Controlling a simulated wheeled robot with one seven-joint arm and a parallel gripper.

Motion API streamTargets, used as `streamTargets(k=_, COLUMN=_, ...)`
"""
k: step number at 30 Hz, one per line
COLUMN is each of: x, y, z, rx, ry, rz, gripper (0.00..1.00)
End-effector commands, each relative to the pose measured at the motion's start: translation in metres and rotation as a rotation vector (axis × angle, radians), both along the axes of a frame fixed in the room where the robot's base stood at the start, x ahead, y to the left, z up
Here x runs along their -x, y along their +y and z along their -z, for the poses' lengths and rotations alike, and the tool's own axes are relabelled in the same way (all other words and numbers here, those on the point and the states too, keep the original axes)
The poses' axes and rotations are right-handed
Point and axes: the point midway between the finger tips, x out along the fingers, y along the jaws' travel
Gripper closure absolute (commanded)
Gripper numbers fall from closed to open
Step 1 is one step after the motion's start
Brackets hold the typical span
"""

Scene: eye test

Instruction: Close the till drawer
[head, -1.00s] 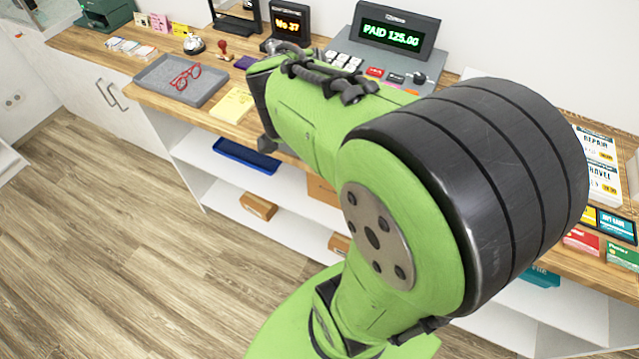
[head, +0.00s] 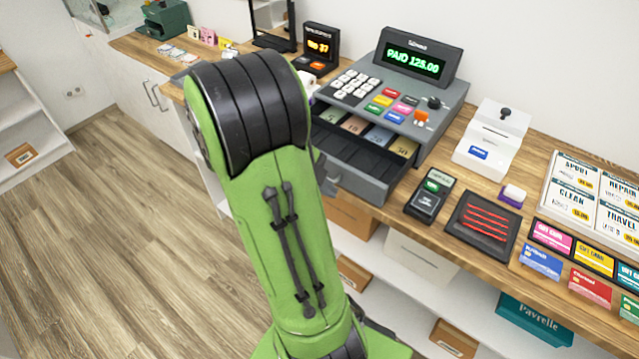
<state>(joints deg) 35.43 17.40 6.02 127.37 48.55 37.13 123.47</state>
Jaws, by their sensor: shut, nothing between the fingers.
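The till (head: 440,100) stands on the counter in the head view, its display reading "PAID 125.00". Its grey drawer (head: 371,184) is open, pulled out toward the front edge of the counter. Banknotes (head: 381,137) lie in the rear compartments, and dark compartments are in front of them. My green arm covers the drawer's left end. My gripper is hidden behind the arm, so I cannot see its fingers or whether it touches the drawer.
A card terminal (head: 430,195) and a dark tray with red strips (head: 483,227) lie right of the drawer. A white box (head: 491,140) stands behind them. Gift cards (head: 590,287) and a price board (head: 573,197) are further right. Shelves are below the counter.

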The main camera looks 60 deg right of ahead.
Motion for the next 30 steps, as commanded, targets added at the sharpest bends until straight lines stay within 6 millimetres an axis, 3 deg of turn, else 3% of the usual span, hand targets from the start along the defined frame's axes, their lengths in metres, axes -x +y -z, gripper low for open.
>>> streamTargets(k=7, x=0.025, y=-0.022, z=0.046, rx=-0.005, ry=0.002, rz=0.003, gripper=1.00)
streamTargets(k=10, x=0.026, y=-0.042, z=0.041, rx=-0.001, ry=-0.002, rz=0.003, gripper=1.00)
streamTargets(k=15, x=0.028, y=-0.058, z=0.041, rx=-0.002, ry=-0.002, rz=-0.001, gripper=1.00)
streamTargets(k=30, x=0.030, y=-0.069, z=0.041, rx=0.000, ry=-0.001, rz=0.000, gripper=1.00)
